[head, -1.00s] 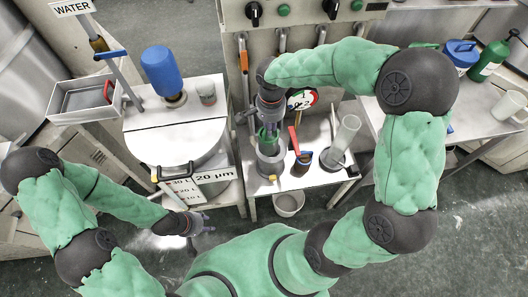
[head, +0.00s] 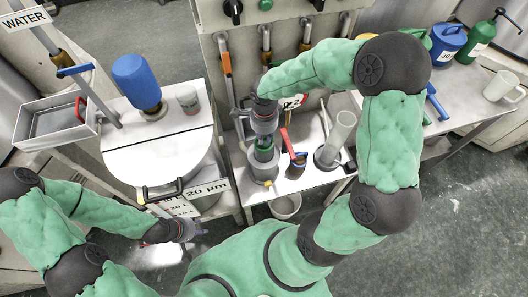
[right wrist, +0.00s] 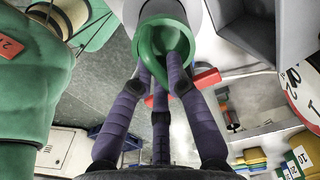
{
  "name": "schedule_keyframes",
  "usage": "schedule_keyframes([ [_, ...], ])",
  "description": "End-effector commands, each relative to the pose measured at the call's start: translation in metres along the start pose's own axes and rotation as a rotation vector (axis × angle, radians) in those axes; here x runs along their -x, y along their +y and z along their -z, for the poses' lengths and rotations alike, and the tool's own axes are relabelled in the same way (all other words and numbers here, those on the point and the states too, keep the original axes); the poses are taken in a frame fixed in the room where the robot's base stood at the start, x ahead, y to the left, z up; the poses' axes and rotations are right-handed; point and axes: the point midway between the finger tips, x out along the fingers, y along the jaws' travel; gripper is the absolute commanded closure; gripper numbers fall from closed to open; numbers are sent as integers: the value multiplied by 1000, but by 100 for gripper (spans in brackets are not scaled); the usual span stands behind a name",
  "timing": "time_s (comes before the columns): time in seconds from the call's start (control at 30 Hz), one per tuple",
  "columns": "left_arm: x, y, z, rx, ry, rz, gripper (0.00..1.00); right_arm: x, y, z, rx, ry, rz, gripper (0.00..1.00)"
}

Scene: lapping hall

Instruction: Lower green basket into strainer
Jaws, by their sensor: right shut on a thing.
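The green basket (head: 264,154) is in my right gripper (head: 264,140), directly over the grey cylindrical strainer (head: 263,172) on the small bench. The basket's lower part appears to be at or inside the strainer's mouth; I cannot tell how deep. In the right wrist view the basket (right wrist: 152,48) is at the tips of my dark fingers (right wrist: 163,75), with a pale cylindrical wall (right wrist: 192,12) right beside it. My left gripper (head: 196,230) hangs empty at the lower left; its finger opening is too small to judge.
A red-handled dark cup (head: 297,168) and a clear cylinder in a grey holder (head: 336,138) stand just right of the strainer. A white bucket (head: 286,206) is below the bench front. A round white machine (head: 150,150) stands left, the valve panel (head: 285,30) behind.

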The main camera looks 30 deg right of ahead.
Motion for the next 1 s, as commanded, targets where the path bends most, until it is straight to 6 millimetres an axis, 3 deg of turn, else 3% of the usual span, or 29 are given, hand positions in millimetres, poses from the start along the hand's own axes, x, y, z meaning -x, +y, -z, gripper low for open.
schedule_keyframes([
  [0.03, -6, -2, 0, 0, 0, 0, 60, -15, 0, 0, 0, 1, -3, 100],
  [0.2, -14, -5, 1, 0, 0, 0, 60, -45, 0, 0, 0, 1, -2, 100],
  [0.47, -18, -6, 1, 0, 0, 0, 60, -60, -1, 0, 1, 1, 0, 100],
  [0.73, -29, -10, 1, 0, 0, 0, 60, -94, -1, 0, 1, 0, -1, 100],
  [1.0, -28, -10, 1, 0, 0, 0, 60, -94, -1, 0, 2, 0, 2, 100],
])
